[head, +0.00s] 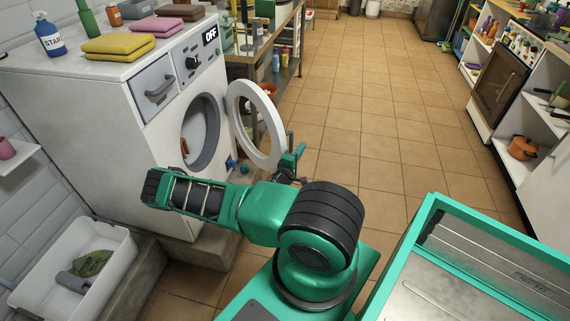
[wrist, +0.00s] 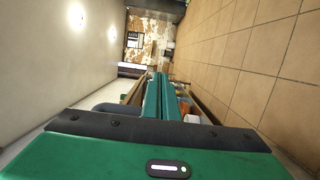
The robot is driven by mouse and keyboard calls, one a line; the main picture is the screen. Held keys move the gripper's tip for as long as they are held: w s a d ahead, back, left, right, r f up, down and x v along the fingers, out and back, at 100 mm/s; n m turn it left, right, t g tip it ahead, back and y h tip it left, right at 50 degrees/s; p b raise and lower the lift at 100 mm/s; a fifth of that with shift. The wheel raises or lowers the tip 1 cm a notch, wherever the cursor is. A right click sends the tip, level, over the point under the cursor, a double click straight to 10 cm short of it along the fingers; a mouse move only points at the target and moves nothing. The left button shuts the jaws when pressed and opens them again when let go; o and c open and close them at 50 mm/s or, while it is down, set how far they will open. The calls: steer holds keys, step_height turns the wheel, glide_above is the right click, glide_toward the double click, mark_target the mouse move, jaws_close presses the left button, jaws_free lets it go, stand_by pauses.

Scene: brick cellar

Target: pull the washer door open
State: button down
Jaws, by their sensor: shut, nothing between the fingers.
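The white washer (head: 130,115) stands at the left in the head view. Its round door (head: 235,112), a white ring, stands swung out from the dark round opening (head: 200,130), hinged side towards the washer's right. An orange-brown item shows inside the drum. My gripper (head: 298,152) is beside the lower right edge of the door; whether it touches the door I cannot tell. In the wrist view my gripper's two green fingers (wrist: 160,85) are together with nothing between them. A pale flat surface fills the left of that view.
Folded cloths (head: 118,46) and a blue bottle (head: 50,37) sit on the washer. A white basin (head: 75,265) stands at lower left. A wooden shelf unit (head: 262,50) stands behind the door. A kitchen counter (head: 505,85) lines the right. The tiled floor (head: 365,110) between is clear.

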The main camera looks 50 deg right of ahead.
steer(key=s+x, duration=0.1)
steer(key=x, duration=0.8)
steer(key=shift+d, duration=0.45)
steer(key=shift+w, duration=0.1)
stand_by(0.4)
steer(key=v, duration=1)
steer(key=c, duration=1.7)
jaws_free()
steer(key=shift+s+a+f, duration=0.1)
steer(key=shift+s+a, duration=0.15)
steer(key=shift+a, duration=0.15)
steer(key=shift+d, duration=0.1)
steer(key=x, duration=1)
steer(key=shift+w+d, duration=0.1)
steer(key=shift+d, duration=0.25)
